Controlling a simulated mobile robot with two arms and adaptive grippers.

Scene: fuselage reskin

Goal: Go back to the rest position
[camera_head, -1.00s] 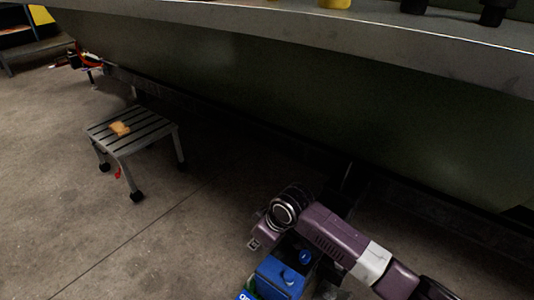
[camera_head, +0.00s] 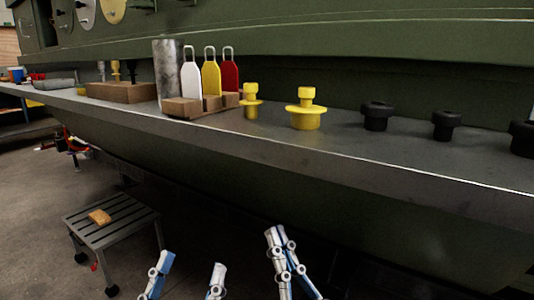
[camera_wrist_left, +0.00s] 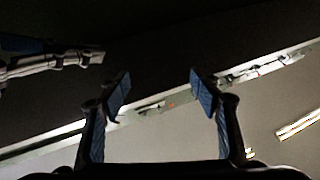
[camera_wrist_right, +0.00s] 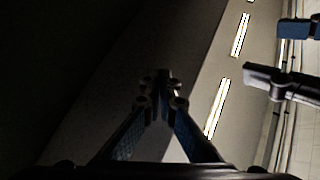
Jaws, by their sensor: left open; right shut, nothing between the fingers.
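My left gripper (camera_head: 191,263) is at the bottom of the head view, with its two fingers spread apart and nothing between them. Its parted fingers also show in the left wrist view (camera_wrist_left: 160,88). My right gripper (camera_head: 275,236) stands just to its right, pointing up, with its fingers together and empty. The closed fingertips are in the middle of the right wrist view (camera_wrist_right: 160,82). Both grippers appear below the front edge of the workbench and apart from each other. The rest of both arms is out of the head view.
A long grey workbench (camera_head: 240,146) runs across. It bears white, yellow and red tags (camera_head: 210,76), wooden blocks (camera_head: 120,92), yellow plugs (camera_head: 305,112) and black knobs (camera_head: 376,115). A step stool (camera_head: 113,230) with an orange-brown item (camera_head: 100,217) stands at left. Floor (camera_head: 35,215) is clear around it.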

